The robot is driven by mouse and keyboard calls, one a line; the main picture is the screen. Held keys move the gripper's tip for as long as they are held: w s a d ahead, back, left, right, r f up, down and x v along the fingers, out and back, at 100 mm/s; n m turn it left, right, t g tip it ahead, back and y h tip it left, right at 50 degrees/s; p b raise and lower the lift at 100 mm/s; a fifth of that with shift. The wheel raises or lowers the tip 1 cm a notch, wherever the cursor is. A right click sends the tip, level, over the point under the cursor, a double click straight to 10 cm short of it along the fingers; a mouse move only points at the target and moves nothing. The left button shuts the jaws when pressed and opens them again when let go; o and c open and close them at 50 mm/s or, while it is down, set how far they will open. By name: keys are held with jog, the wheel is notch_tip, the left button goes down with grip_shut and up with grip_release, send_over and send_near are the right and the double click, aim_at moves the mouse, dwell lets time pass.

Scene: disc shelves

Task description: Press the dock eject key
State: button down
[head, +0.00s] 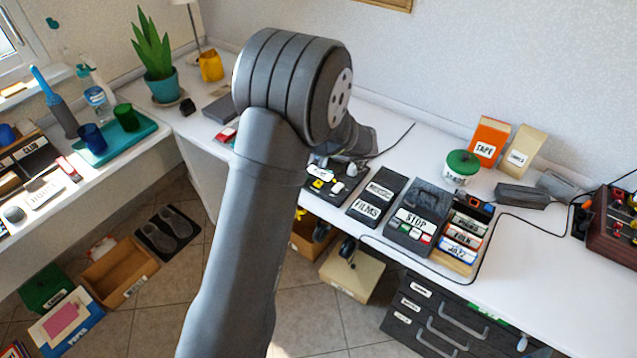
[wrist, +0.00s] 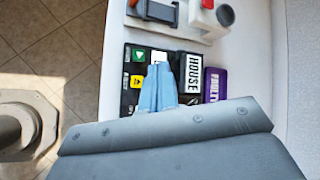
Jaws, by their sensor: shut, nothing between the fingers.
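In the wrist view a black dock (wrist: 112,82) lies near the counter's edge. The marks are too small to tell for certain which is eject; the yellow one resembles an eject sign. My gripper (wrist: 160,68) is shut and empty, its pale blue fingers over the dock just right of the keys. Its height above the dock cannot be told.
A black HOUSE cartridge (wrist: 192,72) and a purple FAULTY cartridge (wrist: 214,84) lie right of the fingers. A device with a red knob (wrist: 225,15) is beyond.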

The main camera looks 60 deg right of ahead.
aim_at(321, 185)
jog(key=shift+f, duration=4.4)
jog(key=shift+f, duration=0.15)
jog(key=shift+f, duration=0.3)
jog(key=shift+f, duration=0.45)
jog(key=shift+r, duration=0.9)
jog(key=shift+r, duration=2.5)
